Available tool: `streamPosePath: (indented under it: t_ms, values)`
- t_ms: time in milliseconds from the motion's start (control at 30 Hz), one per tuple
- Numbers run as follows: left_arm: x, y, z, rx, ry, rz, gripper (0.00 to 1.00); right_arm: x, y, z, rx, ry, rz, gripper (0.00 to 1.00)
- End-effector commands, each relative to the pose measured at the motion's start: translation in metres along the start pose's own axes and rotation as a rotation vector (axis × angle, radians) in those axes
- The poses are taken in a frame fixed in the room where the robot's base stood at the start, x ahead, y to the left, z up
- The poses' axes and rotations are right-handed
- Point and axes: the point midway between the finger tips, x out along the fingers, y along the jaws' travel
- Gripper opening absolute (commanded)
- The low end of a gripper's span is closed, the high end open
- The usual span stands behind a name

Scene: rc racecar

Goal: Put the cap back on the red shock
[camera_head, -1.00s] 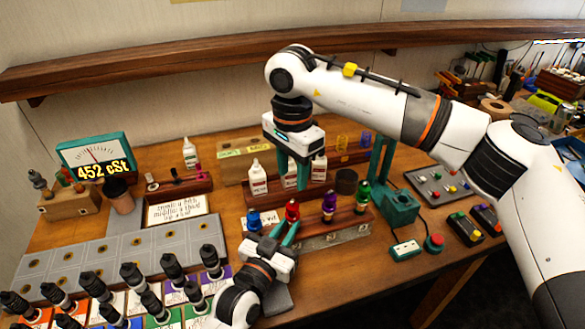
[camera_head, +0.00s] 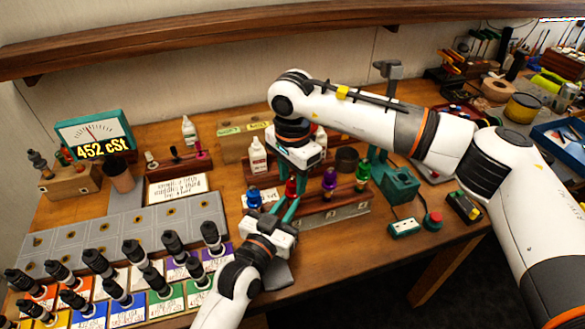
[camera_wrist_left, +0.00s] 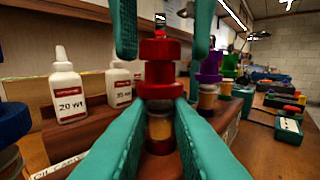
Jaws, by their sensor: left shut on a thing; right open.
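The red shock (camera_wrist_left: 160,132) stands upright in the wooden rack, with a clear body and amber fluid inside. Its red cap (camera_wrist_left: 160,72) sits at the top of the body, in line with it; I cannot tell whether it is fully seated. My left gripper (camera_wrist_left: 160,103) is shut on the red shock just below the cap. My right gripper (camera_wrist_left: 163,48) comes from above, its fingers apart on either side of the cap's top, with visible gaps. In the head view, the red cap (camera_head: 291,187) shows between the right gripper's fingers.
Blue (camera_head: 254,197), purple (camera_head: 329,180) and green (camera_head: 362,172) capped shocks stand close by in the row. White bottles (camera_wrist_left: 67,90) stand behind. A viscosity meter (camera_head: 93,137) reads 452 cSt. A green box (camera_head: 400,186) is at right.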

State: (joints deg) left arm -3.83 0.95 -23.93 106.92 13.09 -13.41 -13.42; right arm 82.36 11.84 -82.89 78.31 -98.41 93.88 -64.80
Motion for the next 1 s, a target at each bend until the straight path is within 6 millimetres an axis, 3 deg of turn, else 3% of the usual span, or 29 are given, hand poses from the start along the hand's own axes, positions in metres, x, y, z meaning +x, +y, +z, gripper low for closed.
streamPosePath:
  t_ms: [167,433,767,800,933,1000]
  values:
    - [0.0,0.0,0.0,0.0,0.0,0.0,0.0,0.0,0.0,0.0003,0.001,0.0,0.0,0.42]
    - [0.0,0.0,0.0,0.0,0.0,0.0,0.0,-0.0003,0.0,0.0002,0.001,0.0,0.0,0.01]
    - [0.0,0.0,0.0,0.0,0.0,0.0,0.0,-0.0005,0.0001,0.0002,0.003,0.0,0.0,0.0]
    - [0.0,-0.0001,0.0,0.0,0.0,0.0,0.0,-0.0005,0.0001,0.0002,0.003,0.0,0.0,0.24]
    - [0.0,-0.0001,0.0,0.0,0.0,0.0,0.0,-0.0005,0.0001,0.0002,0.003,0.0,0.0,0.46]
    - [0.0,-0.0001,0.0,0.0,0.0,0.0,0.0,-0.0005,0.0001,0.0002,0.003,0.0,0.0,0.48]
